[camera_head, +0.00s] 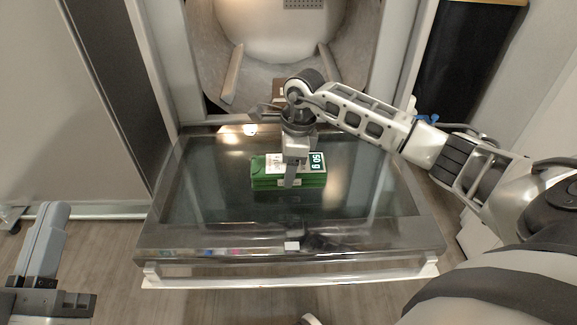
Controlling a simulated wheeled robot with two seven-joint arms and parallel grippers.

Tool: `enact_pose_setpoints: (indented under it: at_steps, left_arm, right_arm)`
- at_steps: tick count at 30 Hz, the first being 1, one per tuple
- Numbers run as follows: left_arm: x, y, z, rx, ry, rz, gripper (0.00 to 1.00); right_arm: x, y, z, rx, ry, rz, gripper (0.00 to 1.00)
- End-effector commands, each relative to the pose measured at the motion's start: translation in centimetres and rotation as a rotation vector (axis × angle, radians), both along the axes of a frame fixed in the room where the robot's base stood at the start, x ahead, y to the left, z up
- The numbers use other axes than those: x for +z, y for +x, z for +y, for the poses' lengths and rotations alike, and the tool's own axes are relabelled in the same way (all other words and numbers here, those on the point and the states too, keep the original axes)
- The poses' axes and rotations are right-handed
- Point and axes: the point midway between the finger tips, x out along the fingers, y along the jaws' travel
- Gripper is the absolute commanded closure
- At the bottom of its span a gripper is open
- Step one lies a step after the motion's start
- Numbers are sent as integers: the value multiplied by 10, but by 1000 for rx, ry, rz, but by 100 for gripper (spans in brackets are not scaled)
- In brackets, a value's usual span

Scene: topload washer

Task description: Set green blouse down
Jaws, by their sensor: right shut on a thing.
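The green blouse (262,183) shows as a green, box-shaped bundle with a white label on top, over the middle of the dark glass top of the washer (200,200). My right gripper (291,180) reaches down onto it from above and is shut on it. The gripper hides part of its middle. The blouse looks at or very near the glass; I cannot tell whether it touches. My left gripper (45,270) is at the lower left, away from the washer and partly cut off by the picture edge; its jaw opening is unclear.
Behind the washer is an open, light-lined recess (265,80) with a pale rounded form in it. A grey panel (70,100) stands at the left. The glass to the left and right of the blouse is clear. Wood floor (200,300) lies in front.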

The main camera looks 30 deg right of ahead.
Motion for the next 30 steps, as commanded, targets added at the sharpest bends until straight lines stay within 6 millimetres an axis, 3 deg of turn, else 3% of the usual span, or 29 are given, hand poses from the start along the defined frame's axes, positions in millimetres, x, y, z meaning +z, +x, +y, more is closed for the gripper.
enact_pose_setpoints:
  at_steps: [5,6,8,16,20,30]
  left_arm:
    - [0,0,0,1,2,-6,100]
    - [2,0,0,1,4,-13,100]
    - [2,0,0,2,3,-12,100]
    - [2,0,0,1,3,-11,100]
    - [5,0,-1,-8,-7,10,100]
    - [-45,-17,-7,-54,-108,431,100]
  right_arm:
    - [-1,0,0,0,0,-1,70]
    - [-1,0,0,0,0,0,35]
    - [-1,0,0,0,0,0,18]
    - [0,0,0,0,0,0,18]
    - [9,0,-1,0,-1,-2,18]
    - [79,-5,-10,-1,-2,-3,18]
